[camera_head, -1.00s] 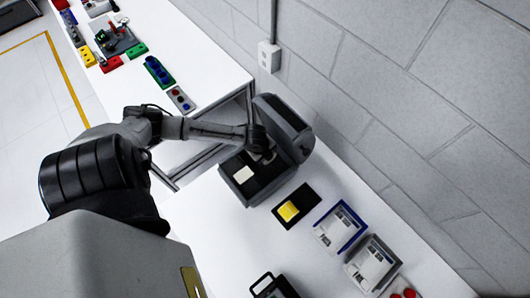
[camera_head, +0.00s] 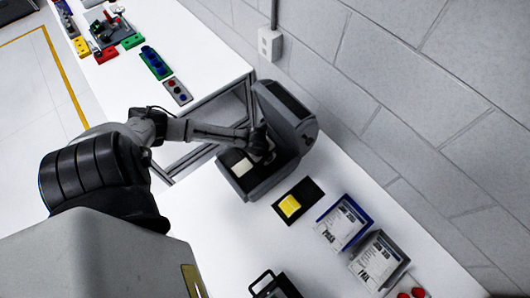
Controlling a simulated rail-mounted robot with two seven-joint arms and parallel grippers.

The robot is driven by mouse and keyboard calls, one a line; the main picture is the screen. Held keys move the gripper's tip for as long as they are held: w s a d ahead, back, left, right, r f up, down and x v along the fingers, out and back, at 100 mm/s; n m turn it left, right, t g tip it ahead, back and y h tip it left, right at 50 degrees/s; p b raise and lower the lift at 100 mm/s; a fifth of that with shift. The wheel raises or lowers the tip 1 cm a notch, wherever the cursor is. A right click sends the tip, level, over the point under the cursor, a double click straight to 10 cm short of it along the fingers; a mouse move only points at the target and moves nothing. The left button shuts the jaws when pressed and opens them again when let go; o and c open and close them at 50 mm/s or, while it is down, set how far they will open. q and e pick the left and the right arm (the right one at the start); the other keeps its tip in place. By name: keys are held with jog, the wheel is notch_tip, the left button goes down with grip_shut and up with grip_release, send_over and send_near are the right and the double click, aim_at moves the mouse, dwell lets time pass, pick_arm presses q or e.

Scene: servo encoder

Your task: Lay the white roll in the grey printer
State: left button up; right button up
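The grey printer (camera_head: 268,184) stands on the white table against the wall, with its lid (camera_head: 285,112) raised. My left arm reaches in from the left, and my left gripper (camera_head: 262,149) is down inside the open printer, below the lid. Its fingers are small and dark there, so I cannot tell whether they are open or shut. A small white patch (camera_head: 270,144) shows beside the fingers; it may be part of the white roll, mostly hidden by the gripper. A flat white piece (camera_head: 242,167) lies on the printer's front part. My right gripper is not in view.
A black pad with a yellow block (camera_head: 290,206) lies right of the printer. Beyond are a blue-edged tray (camera_head: 342,223) and a grey tray (camera_head: 378,260) with white packets. A black object with a handle (camera_head: 272,286) is at the bottom. The table's middle is clear.

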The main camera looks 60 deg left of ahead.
pick_arm(q)
jog(key=shift+f, duration=0.15)
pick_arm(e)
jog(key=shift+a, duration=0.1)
pick_arm(q)
jog(key=shift+p, duration=0.3)
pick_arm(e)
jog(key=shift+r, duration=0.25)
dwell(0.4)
pick_arm(q)
jog(key=o, duration=1)
jog(key=shift+o, duration=0.2)
jog(key=v, duration=1.3)
jog(key=shift+r, duration=0.45)
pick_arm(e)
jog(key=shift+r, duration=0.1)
